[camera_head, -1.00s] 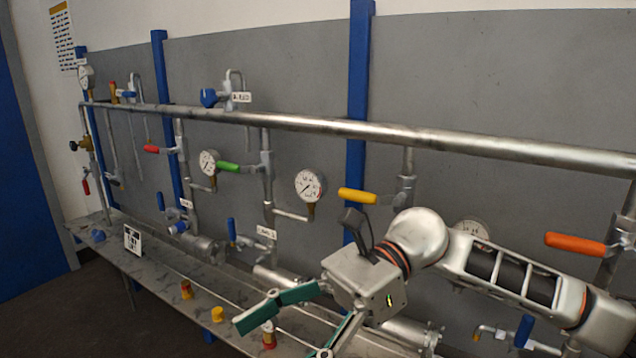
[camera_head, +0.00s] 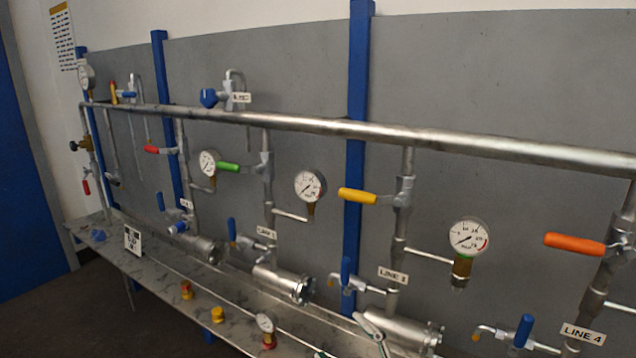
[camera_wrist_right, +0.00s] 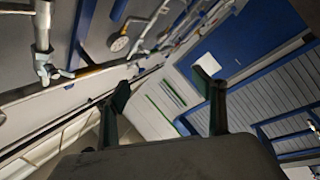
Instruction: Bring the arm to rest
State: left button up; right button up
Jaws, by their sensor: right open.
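My right gripper (camera_head: 345,338) shows only by its fingertips at the bottom edge of the head view, in front of the bench. The rest of its arm is out of that view. In the right wrist view, its two green-padded fingers (camera_wrist_right: 163,90) stand wide apart with nothing between them. My left gripper is in neither view.
A long steel header pipe (camera_head: 330,126) crosses the panel, with coloured valve handles such as the yellow one (camera_head: 357,196) and a gauge (camera_head: 468,237). Flanged vessels (camera_head: 284,283) lie along the bench (camera_head: 110,254). Small yellow caps (camera_head: 217,314) stand near its front.

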jog(key=s+d+f+m+g+h, duration=0.1)
jog(key=s+d+f+m+h, duration=0.25)
jog(key=f, duration=0.45)
jog(key=s+d+f+m+g+h, duration=0.1)
jog(key=s+d+f+m+h, duration=0.15)
jog(key=d+f+m, duration=0.4)
jog(key=s+d+f+m+g+h, duration=0.1)
jog(key=s+d+f+g+h, duration=0.1)
jog(key=s+f, duration=0.4)
jog(key=s+d+f+m+g+h, duration=0.2)
jog(key=s+d+f, duration=0.2)
jog(key=f, duration=0.6)
jog(key=s, duration=0.2)
jog(key=shift+s+d+f+g, duration=0.25)
jog(key=shift+s+f+g, duration=0.05)
jog(key=shift+s+f, duration=0.1)
jog(key=shift+r, duration=0.1)
